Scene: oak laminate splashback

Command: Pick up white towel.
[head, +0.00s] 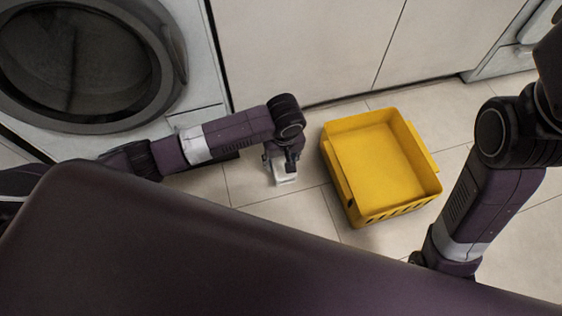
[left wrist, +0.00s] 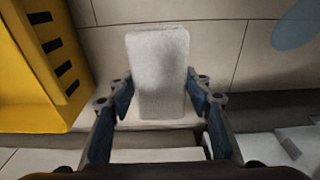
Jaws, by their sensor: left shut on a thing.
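The white towel (left wrist: 158,75) is a folded, upright block with rounded corners in the left wrist view. It stands between the two fingers of my left gripper (left wrist: 160,92), which is shut on it from both sides. In the head view the towel (head: 284,179) shows as a small pale piece below my left gripper (head: 281,160), close to the tiled floor. I cannot tell whether it touches the floor. My right arm shows at the right of the head view, but its gripper is hidden behind my own body.
An empty-looking yellow crate (head: 349,195) stands on the floor just right of the left gripper in the head view. A washing machine (head: 196,84) is at the upper left. Pale cabinet fronts (head: 300,45) line the back. Floor tiles (head: 250,190) around the towel are clear.

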